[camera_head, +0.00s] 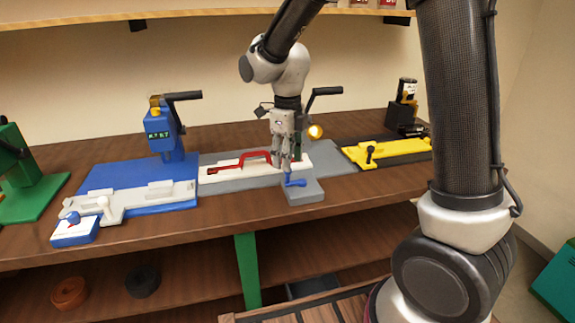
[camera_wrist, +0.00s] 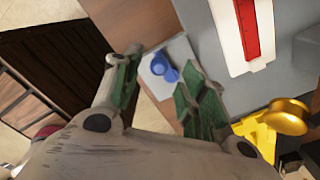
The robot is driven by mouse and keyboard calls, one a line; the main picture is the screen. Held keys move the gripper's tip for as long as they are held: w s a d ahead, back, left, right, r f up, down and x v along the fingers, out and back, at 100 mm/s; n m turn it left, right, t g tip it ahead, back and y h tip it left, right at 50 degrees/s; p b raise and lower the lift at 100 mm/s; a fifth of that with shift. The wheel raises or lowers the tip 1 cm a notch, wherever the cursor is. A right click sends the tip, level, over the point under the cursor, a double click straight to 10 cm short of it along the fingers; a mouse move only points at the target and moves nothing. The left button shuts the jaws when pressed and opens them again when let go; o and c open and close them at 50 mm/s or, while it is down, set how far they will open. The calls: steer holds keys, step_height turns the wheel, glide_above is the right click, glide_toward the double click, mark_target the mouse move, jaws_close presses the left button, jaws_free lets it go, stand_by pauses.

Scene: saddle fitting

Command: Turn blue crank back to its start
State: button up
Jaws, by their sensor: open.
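The blue crank (camera_head: 294,180) sits on a small grey block at the front edge of the bench, near the middle of the head view. In the wrist view the blue crank (camera_wrist: 164,69) shows on its pale plate between my two fingers. My gripper (camera_head: 289,167) points down just above the crank. In the wrist view my gripper (camera_wrist: 155,92) is open, with a green-padded finger on each side of the crank. I see no clear contact between fingers and crank. The crank's far end is partly hidden in the head view.
A red-handled part (camera_head: 240,163) lies on the white rail behind left. A blue station (camera_head: 150,180) with a white rail stands left, a yellow fixture (camera_head: 390,150) right. A gold knob (camera_head: 315,131) and black lever (camera_head: 326,91) stand close behind my gripper. The bench edge is just in front.

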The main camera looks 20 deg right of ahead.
step_height(320, 180, up, 9)
stand_by(0.4)
